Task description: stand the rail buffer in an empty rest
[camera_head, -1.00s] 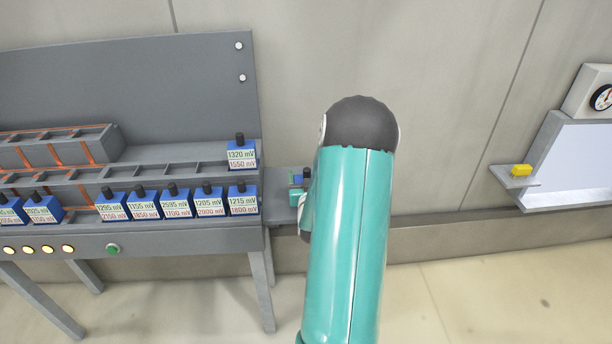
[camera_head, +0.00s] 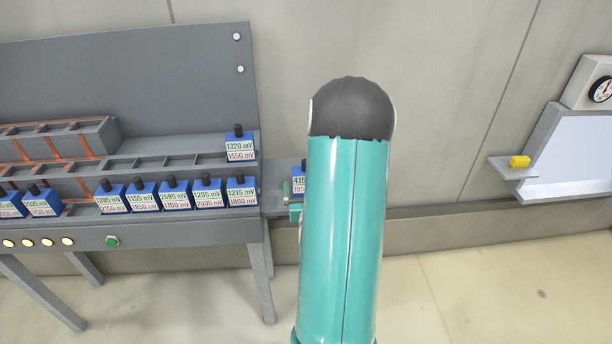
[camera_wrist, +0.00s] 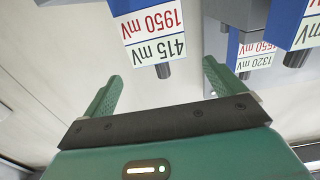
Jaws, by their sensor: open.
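Blue blocks with black knobs and mV labels stand in the rack; none is marked as the rail buffer. One blue block labelled 415 mV and 1950 mV (camera_head: 299,178) stands apart on a side ledge, partly hidden by my arm. In the wrist view this block (camera_wrist: 150,28) appears upside down, beyond my fingertips. My gripper (camera_wrist: 160,82) is open and empty, with the block's knob ahead of the gap between its fingers. In the head view my arm hides most of my gripper. Empty divided places (camera_head: 180,161) show on the upper tier, left of the 1320 mV block (camera_head: 240,147).
The lower tier holds several blocks (camera_head: 174,194), with a gap (camera_head: 78,190) among them. A green button (camera_head: 112,241) and lit lamps (camera_head: 47,242) line the bench front.

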